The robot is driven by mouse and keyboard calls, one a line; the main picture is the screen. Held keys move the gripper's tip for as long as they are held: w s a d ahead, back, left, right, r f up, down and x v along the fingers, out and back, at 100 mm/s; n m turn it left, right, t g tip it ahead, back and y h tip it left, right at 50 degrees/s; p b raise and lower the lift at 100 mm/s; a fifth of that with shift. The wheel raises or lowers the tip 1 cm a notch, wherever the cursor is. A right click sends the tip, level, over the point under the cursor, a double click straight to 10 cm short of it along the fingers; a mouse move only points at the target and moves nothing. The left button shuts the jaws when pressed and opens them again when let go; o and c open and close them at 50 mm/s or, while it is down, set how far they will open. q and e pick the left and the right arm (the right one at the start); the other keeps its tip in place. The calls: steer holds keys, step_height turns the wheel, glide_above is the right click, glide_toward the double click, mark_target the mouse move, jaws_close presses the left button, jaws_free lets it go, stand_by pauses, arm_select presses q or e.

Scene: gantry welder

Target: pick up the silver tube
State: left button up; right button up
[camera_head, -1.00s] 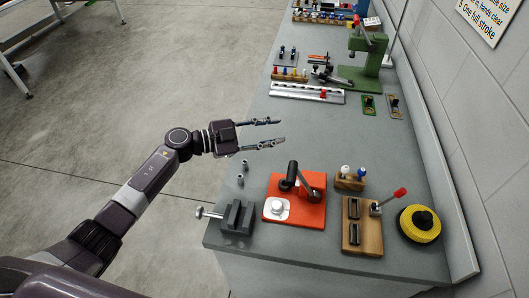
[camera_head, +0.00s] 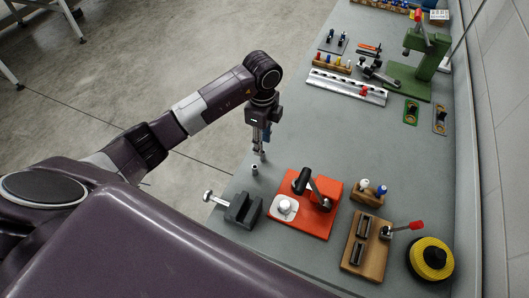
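A small silver tube (camera_head: 254,170) stands upright on the grey bench, near its left edge. A second small grey piece, seen standing just behind it a moment ago, is now largely covered by my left gripper (camera_head: 261,150). That gripper points down, with its fingertips low over this spot, just behind the visible tube. The fingers overlap in this view, so I cannot tell their gap or whether they touch anything. My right gripper is not in view.
A dark vise (camera_head: 239,210) and a red-orange base with a lever press (camera_head: 318,218) stand in front of the tube. A wooden block with a red-handled lever (camera_head: 368,243) and a yellow round spool (camera_head: 431,259) are at right. A long silver rail (camera_head: 345,86) lies farther back. Bare bench lies between.

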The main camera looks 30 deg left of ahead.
arm_select(q)
steer(key=shift+s+f+p, duration=0.1)
steer(key=shift+f+p, duration=0.2)
steer(key=shift+f, duration=0.1)
steer(key=f+p, duration=0.1)
steer(key=f, duration=0.2)
steer(key=shift+w+f+p, duration=0.2)
steer(key=shift+f+p, duration=0.1)
steer(key=shift+p, duration=0.05)
steer(key=shift+f, duration=0.55)
steer(key=c, duration=0.9)
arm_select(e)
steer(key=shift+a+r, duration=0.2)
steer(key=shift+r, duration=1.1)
